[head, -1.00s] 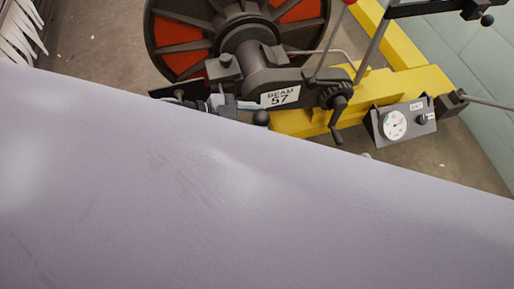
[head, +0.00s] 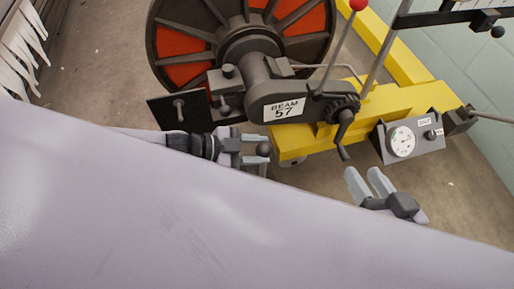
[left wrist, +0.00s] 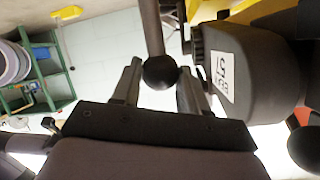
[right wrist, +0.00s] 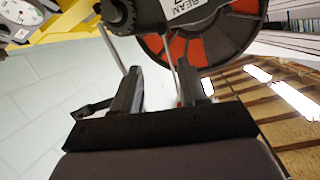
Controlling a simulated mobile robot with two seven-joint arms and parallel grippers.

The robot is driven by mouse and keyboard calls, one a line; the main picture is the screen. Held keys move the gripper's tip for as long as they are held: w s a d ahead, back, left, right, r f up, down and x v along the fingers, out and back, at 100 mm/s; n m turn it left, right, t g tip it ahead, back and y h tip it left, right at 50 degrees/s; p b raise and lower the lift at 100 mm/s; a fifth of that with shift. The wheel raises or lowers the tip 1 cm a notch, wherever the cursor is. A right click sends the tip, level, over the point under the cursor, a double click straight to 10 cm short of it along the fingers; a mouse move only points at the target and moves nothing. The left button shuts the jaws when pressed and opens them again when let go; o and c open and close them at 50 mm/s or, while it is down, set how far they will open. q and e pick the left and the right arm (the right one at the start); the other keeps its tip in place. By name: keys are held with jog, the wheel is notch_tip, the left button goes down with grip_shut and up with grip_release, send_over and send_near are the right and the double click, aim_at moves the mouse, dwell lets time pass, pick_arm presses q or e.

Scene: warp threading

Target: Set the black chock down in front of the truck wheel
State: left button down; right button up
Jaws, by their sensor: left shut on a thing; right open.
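My left gripper (head: 255,149) is shut on a black ball knob (head: 263,149), in front of the beam housing. In the left wrist view the knob (left wrist: 160,72) sits between the fingertips at the end of a grey rod. My right gripper (head: 367,174) is open and empty, below the gauge box. The yellow truck (head: 415,88) stands behind both grippers. A small grey round part under its frame, perhaps the truck wheel (head: 290,162), is partly hidden. I cannot make out a black chock for certain in any view.
The beam (head: 240,40) with red panels and a "BEAM 57" label (head: 284,110) stands at the back. A dark plate (head: 165,122) is left of it. A crank (head: 345,130), a red-knobbed lever (head: 358,4) and a gauge box (head: 410,140) stick out. Bare floor shows at right.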

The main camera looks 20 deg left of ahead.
pick_arm(q)
jog(key=c, duration=0.6)
grip_release()
